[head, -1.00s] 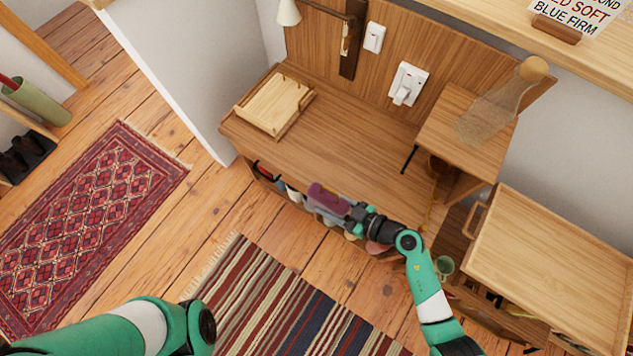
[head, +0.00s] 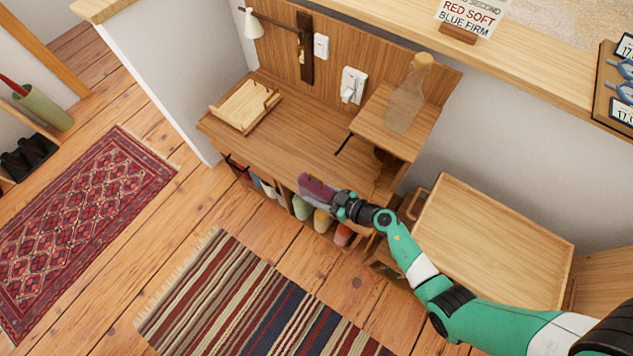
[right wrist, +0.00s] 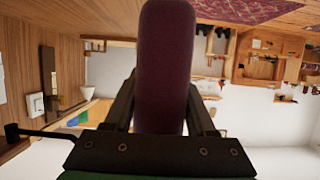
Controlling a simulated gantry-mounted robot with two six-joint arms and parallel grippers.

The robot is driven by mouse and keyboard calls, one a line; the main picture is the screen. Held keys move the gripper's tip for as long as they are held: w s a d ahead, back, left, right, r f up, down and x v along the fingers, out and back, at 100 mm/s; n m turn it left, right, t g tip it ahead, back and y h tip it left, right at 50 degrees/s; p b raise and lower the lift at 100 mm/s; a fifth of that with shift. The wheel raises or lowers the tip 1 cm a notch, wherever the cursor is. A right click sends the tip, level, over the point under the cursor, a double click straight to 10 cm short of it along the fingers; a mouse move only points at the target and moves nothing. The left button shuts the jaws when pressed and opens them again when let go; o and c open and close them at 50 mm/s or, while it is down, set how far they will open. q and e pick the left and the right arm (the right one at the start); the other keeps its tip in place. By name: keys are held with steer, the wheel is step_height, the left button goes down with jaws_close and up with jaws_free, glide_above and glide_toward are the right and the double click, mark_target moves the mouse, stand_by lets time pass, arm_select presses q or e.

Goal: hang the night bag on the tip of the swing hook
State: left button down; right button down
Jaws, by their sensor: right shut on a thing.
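The night bag appears as a maroon, rounded thing (head: 316,187), held in my right gripper (head: 335,199) in front of the desk's front edge. In the right wrist view the bag (right wrist: 163,70) stands between the two dark fingers (right wrist: 163,110), which are shut on it. A thin black rod (head: 343,144), which looks like the swing hook, sticks out by the small raised shelf, above and right of the bag and apart from it. It also shows at the left of the right wrist view (right wrist: 32,133). Its exact tip shape is unclear. My left gripper is out of view.
A glass bottle (head: 406,96) stands on the raised shelf (head: 376,127). A wooden tray (head: 246,107) lies on the desk (head: 290,134). A lamp (head: 251,24) and switches are on the back panel. Several coloured things fill the cubbies below. A wooden cart top (head: 490,240) is at right.

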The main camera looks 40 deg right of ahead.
steer(key=w+d+b, duration=0.1)
steer(key=d+b, duration=0.3)
steer(key=d, duration=0.2)
steer(key=shift+w, duration=0.15)
stand_by(0.5)
steer(key=shift+p, duration=0.4)
steer(key=shift+p, duration=0.5)
stand_by(0.4)
steer(key=shift+w+d+b, duration=0.15)
steer(key=shift+w+d, duration=0.05)
steer(key=shift+d, duration=0.7)
steer(key=shift+w+d+b, duration=0.2)
steer(key=shift+w+d, duration=0.05)
steer(key=shift+d, duration=0.7)
steer(key=shift+w+d+b, duration=0.15)
steer(key=shift+w+d, duration=0.05)
steer(key=shift+d, duration=0.7)
